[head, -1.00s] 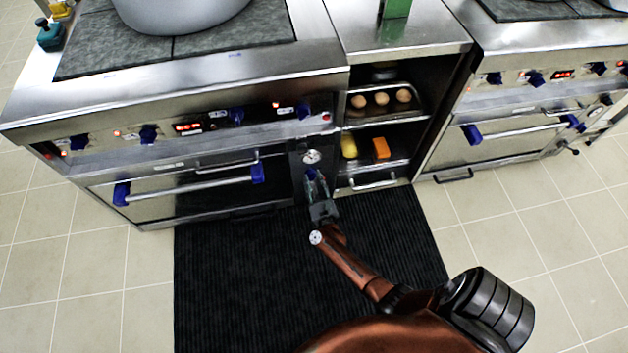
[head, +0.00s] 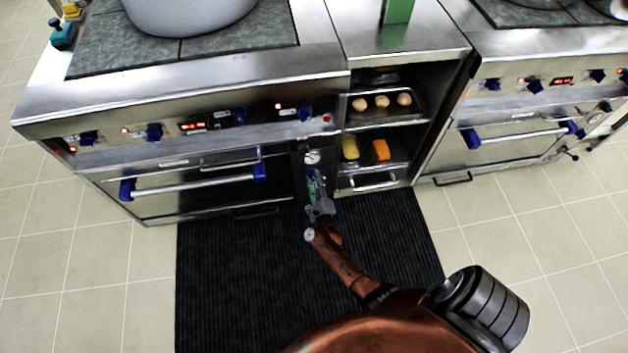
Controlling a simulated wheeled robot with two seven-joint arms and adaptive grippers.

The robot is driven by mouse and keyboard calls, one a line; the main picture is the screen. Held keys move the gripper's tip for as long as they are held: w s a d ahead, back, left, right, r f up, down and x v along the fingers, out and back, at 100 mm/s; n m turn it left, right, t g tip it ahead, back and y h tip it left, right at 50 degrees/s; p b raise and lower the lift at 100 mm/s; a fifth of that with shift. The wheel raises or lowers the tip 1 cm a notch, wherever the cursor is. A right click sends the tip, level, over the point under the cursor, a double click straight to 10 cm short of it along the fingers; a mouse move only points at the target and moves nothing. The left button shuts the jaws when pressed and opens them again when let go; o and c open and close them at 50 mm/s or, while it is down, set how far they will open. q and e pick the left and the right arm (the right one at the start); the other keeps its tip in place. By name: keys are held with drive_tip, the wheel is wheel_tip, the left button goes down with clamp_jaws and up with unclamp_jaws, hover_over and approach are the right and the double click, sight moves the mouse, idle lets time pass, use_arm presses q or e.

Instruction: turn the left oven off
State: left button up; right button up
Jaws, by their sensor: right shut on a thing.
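The left oven (head: 200,183) has a steel door with a bar handle on blue brackets, and its door is closed. A narrow dark panel to the right of the door carries a round white dial (head: 312,157). My right gripper (head: 314,178) reaches up to this panel just below the dial. It is shut on a small control, the left oven's knob, which its fingers mostly hide. I cannot read the knob's setting. My left gripper is out of view.
A stove top with a large pot (head: 190,12) is above the left oven. An open shelf unit with eggs (head: 381,101) and yellow and orange food stands right of the panel. A second oven (head: 505,146) is further right. A black mat (head: 235,285) covers the floor in front.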

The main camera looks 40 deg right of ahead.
drive_tip(key=shift+a+n, duration=0.1)
drive_tip(key=shift+n, duration=0.2)
drive_tip(key=o, duration=1.1)
drive_tip(key=shift+o, duration=0.2)
drive_tip(key=v, duration=0.7)
drive_tip(key=shift+s, duration=0.2)
drive_tip(key=shift+a, duration=0.1)
